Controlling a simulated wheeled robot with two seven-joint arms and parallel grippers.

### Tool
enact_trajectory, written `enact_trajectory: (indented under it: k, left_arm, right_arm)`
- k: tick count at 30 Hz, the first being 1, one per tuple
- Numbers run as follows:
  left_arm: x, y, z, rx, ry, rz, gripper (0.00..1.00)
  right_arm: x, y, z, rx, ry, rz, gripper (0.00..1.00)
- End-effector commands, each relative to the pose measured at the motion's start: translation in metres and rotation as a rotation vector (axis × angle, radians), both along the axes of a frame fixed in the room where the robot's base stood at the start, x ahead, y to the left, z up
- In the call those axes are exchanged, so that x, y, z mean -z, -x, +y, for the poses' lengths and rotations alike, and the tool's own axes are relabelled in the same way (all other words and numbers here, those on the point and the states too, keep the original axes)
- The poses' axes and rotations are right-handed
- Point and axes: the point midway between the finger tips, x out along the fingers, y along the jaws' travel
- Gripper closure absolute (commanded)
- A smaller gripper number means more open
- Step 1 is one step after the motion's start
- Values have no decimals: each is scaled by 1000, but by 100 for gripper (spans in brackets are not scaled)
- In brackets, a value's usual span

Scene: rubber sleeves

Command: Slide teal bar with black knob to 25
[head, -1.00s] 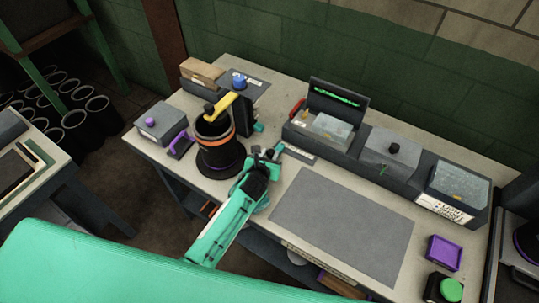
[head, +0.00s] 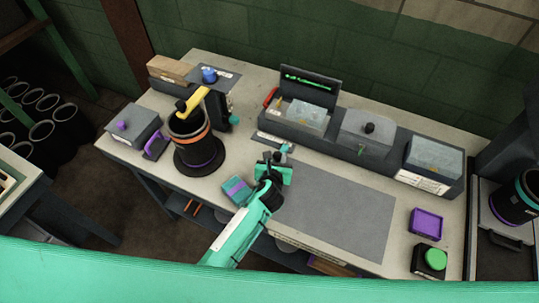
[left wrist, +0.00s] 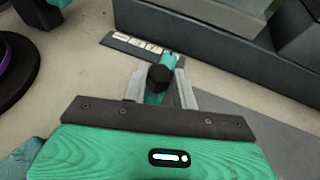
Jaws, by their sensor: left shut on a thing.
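My left gripper (head: 274,161) reaches over the worktable and is shut on the black knob (left wrist: 159,77). In the left wrist view the knob sits between the two grey fingers. The teal bar (left wrist: 168,61) shows just beyond the knob, and its tip also shows in the head view (head: 286,148). The bar's tip lies by the right end of a dark scale plate (left wrist: 128,43) with pale markings, seen in the head view too (head: 272,139). The numbers are too small to read. My right gripper is out of view.
A black cylinder with an orange band (head: 190,135) stands left of the gripper. A row of grey bins (head: 350,150) runs behind it. A grey mat (head: 338,208) lies clear to the right. A teal and purple block (head: 237,188) shows beside my left forearm.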

Motion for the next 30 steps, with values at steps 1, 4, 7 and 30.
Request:
enact_trajectory:
  k: [1, 4, 7, 30]
  left_arm:
    - [2, 2, -4, 5, 5, 4, 100]
    - [2, 2, -4, 6, 5, 4, 100]
    - [2, 2, -4, 7, 6, 5, 61]
    - [-19, 54, 3, 5, 4, 2, 50]
  right_arm:
    - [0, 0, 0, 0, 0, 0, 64]
    - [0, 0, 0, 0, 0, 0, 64]
    - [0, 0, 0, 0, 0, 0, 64]
    - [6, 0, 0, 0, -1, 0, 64]
